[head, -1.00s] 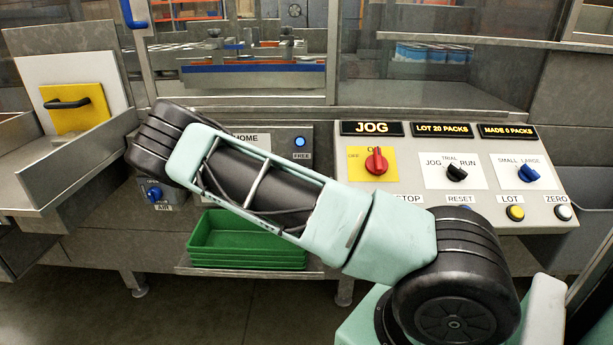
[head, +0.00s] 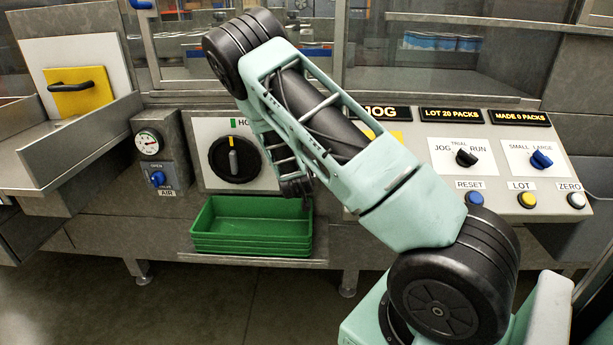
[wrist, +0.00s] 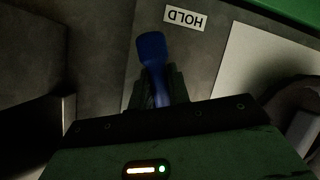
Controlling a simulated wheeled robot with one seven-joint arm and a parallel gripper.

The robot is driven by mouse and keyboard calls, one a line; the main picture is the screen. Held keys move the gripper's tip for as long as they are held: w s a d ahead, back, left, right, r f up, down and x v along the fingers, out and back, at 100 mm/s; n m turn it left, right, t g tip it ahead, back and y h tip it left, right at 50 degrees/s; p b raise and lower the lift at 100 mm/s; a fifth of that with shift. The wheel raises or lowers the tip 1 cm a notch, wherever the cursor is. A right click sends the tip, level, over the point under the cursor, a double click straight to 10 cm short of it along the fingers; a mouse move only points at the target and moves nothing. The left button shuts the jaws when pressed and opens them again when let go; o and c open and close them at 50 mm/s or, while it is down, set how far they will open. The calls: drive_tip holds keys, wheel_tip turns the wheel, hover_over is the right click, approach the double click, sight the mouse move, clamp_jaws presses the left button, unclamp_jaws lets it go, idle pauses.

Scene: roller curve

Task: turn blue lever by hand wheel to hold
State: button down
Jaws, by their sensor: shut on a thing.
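The blue lever (wrist: 152,55) shows in the wrist view, its wide end pointing up in the picture. The HOLD label (wrist: 184,18) lies just right of that end, upside down. My gripper (wrist: 157,82) is shut on the lever, one dark finger on each side of its shaft. In the head view my arm hides the lever. The hand wheel (head: 234,159) is a black round dial with a grey handle on a white plate, left of my forearm.
Green trays (head: 252,222) are stacked on a shelf below the hand wheel. Left of the wheel are a gauge (head: 148,142) and a blue AIR valve (head: 158,178). The sloped control panel (head: 490,140) with knobs and buttons is to the right.

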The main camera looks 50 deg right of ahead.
drive_tip(key=shift+w+a+f+m+t+y+b, duration=0.3)
drive_tip(key=shift+w+f+m+t+y+b, duration=0.15)
drive_tip(key=shift+m+b, duration=0.45)
drive_tip(key=shift+w+a+r+m+t+y+b, duration=0.25)
drive_tip(key=shift+m+t+b, duration=0.3)
drive_tip(key=shift+b, duration=0.45)
drive_tip(key=shift+a, duration=0.1)
drive_tip(key=c, duration=1.3)
unclamp_jaws()
drive_tip(key=p+v, duration=0.2)
drive_tip(key=v, duration=0.3)
drive_tip(key=p+v, duration=0.2)
drive_tip(key=v, duration=0.3)
drive_tip(key=r+p+v, duration=0.1)
drive_tip(key=p+v, duration=0.1)
drive_tip(key=v, duration=0.3)
drive_tip(key=shift+w, duration=0.15)
drive_tip(key=p, duration=0.4)
drive_tip(key=shift+a+r, duration=0.1)
drive_tip(key=shift+a, duration=0.1)
